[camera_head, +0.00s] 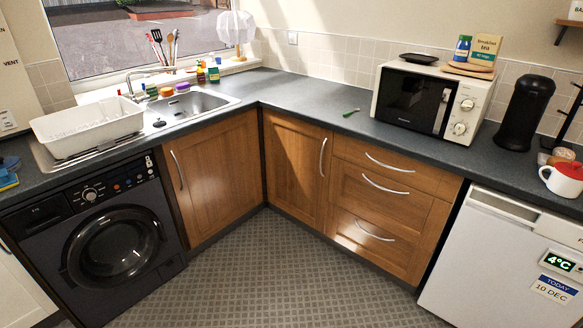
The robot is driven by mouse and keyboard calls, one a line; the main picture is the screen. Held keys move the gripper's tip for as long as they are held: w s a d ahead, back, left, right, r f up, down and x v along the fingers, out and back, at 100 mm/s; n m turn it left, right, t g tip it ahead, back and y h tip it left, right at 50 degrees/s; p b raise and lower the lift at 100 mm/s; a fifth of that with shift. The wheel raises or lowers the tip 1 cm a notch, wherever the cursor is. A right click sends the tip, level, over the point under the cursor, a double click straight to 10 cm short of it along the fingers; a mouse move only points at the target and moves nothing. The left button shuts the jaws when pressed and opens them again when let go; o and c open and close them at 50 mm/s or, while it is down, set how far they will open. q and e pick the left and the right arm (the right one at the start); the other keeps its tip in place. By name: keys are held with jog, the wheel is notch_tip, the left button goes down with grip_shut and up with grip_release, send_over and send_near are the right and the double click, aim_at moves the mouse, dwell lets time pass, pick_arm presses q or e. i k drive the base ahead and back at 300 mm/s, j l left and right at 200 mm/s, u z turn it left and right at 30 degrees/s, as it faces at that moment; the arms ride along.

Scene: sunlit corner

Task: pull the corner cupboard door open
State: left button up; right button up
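Two wooden cupboard doors meet at the inner corner of the counter. The left door (222,172), under the sink, has a curved metal handle (177,170) near its left edge. The right door (291,168) has a curved metal handle (323,158) near its right edge, beside the drawers. Both doors look shut, and I cannot tell which of them is the corner cupboard door. Neither of my grippers shows in the head view, and nothing touches the handles.
A black washing machine (115,240) stands left of the doors. Wooden drawers (385,205) with curved handles and a white fridge (490,262) stand to the right. The patterned floor (270,275) before the doors is clear. A microwave (430,100) stands on the dark worktop (300,95).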

aim_at(298, 153)
jog(key=i+j+z, duration=0.45)
jog(key=i+j, duration=1.85)
